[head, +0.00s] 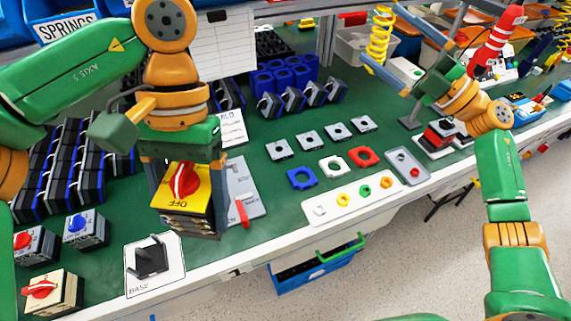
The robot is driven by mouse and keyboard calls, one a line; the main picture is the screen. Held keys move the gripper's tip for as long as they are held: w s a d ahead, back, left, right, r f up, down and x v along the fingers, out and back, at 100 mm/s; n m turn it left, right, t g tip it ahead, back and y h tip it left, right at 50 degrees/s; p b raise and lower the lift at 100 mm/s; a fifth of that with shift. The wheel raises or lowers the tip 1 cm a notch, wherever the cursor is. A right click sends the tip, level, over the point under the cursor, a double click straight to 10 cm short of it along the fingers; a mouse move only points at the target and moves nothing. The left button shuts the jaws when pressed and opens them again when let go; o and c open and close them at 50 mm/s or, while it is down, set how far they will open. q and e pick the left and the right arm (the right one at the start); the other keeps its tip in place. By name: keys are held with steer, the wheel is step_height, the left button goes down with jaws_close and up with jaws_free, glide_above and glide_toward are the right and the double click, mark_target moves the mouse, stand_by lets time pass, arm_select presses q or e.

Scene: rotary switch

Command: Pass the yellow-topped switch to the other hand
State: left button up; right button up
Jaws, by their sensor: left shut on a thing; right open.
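The yellow-topped switch (199,204) has a red knob, the word OFF on its yellow plate, and a dark layered body. My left gripper (184,188) is shut on its sides, pointing down, and holds it at the left front of the green bench. The hold looks to be above the bench, but its exact height is hard to tell. My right gripper (381,35) is open and empty, far off to the upper right. Its two bluish fingers are spread wide and point to the upper left, with a yellow spring (380,40) showing between them.
A white BASE plate with a black switch (152,259) lies at the front edge. Red- and blue-knobbed switches (85,230) stand at left. A grey plate (243,180) lies right of the held switch. Small coloured parts (361,157) cover the middle.

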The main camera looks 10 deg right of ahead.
steer(key=s+a+r+n+g+y, duration=0.3)
steer(key=s+a+r+n+g, duration=0.3)
steer(key=s+a+n+g, duration=0.35)
arm_select(q)
steer(key=shift+s+a, duration=0.1)
arm_select(e)
steer(key=n+g+h, duration=0.2)
steer(key=n+h, duration=0.6)
steer(key=n, duration=0.6)
glide_toward(206, 194)
steer(key=shift+n+h, duration=0.3)
steer(key=shift+n, duration=0.05)
steer(key=x, duration=1.2)
steer(key=shift+w+d+f, duration=0.25)
steer(key=shift+w+d, duration=0.1)
steer(key=c, duration=1.3)
arm_select(q)
steer(key=o, duration=1.4)
steer(key=shift+c, duration=0.2)
arm_select(e)
steer(key=shift+c, duration=1.1)
arm_select(q)
steer(key=shift+o, duration=0.7)
arm_select(e)
jaws_close()
